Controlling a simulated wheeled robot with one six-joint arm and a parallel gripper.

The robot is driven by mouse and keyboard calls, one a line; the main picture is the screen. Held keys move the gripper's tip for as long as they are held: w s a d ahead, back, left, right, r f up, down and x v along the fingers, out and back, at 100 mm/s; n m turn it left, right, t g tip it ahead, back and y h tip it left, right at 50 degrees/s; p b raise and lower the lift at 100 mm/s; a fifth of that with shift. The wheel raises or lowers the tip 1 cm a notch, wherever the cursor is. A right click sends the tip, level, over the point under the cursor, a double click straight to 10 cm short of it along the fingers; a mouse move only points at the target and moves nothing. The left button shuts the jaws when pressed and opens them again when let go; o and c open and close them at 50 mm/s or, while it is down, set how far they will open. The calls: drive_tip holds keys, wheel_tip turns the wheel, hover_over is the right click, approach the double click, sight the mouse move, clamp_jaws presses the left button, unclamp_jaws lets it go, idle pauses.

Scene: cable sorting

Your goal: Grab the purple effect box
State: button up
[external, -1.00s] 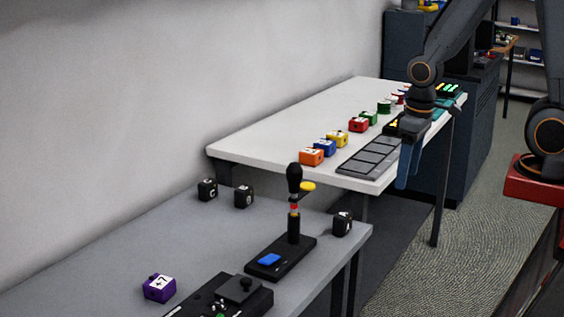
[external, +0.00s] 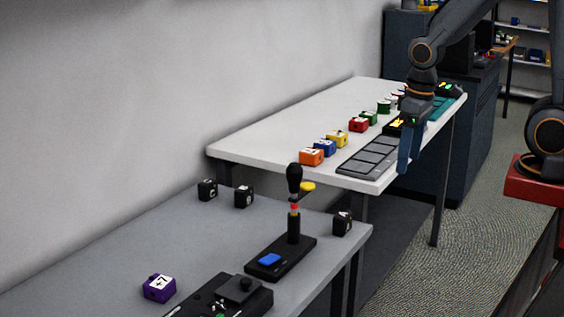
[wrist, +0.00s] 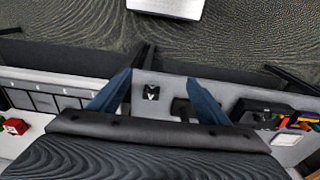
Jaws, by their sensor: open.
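The purple box (external: 159,289), with a white label, sits on the grey table (external: 110,250) at the lower left of the external view. It stands left of a black device with a joystick. My gripper (external: 405,165) hangs near the front edge of the white table, far to the right of the purple box. In the wrist view its two blue fingers (wrist: 158,95) are spread apart with nothing held between them. I cannot make out the purple box for sure in the wrist view.
A lever stand (external: 294,215) and the black joystick device (external: 222,298) stand on the grey table. Black cubes (external: 243,196) are nearby. The white table (external: 290,120) holds a row of coloured boxes and a grey pad panel (external: 368,155). Free grey surface lies behind the purple box.

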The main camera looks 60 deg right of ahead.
drive_tip(key=w+a+n+y+b, duration=0.1)
drive_tip(key=w+a+n+b, duration=0.45)
drive_tip(key=w, duration=1.05)
drive_tip(key=n+g+y+b, duration=0.1)
drive_tip(key=n+y+b, duration=0.5)
drive_tip(key=n+b, duration=0.8)
hover_over(160, 280)
drive_tip(key=d+b, duration=0.1)
drive_tip(key=d, duration=0.4)
wheel_tip(160, 280, down, 16)
drive_tip(key=r+m, duration=0.1)
drive_tip(key=m, duration=0.1)
drive_tip(key=shift+n, duration=0.25)
drive_tip(key=x, duration=0.8)
drive_tip(key=shift+s+f, duration=0.1)
drive_tip(key=shift+f, duration=0.1)
drive_tip(key=c, duration=1.3)
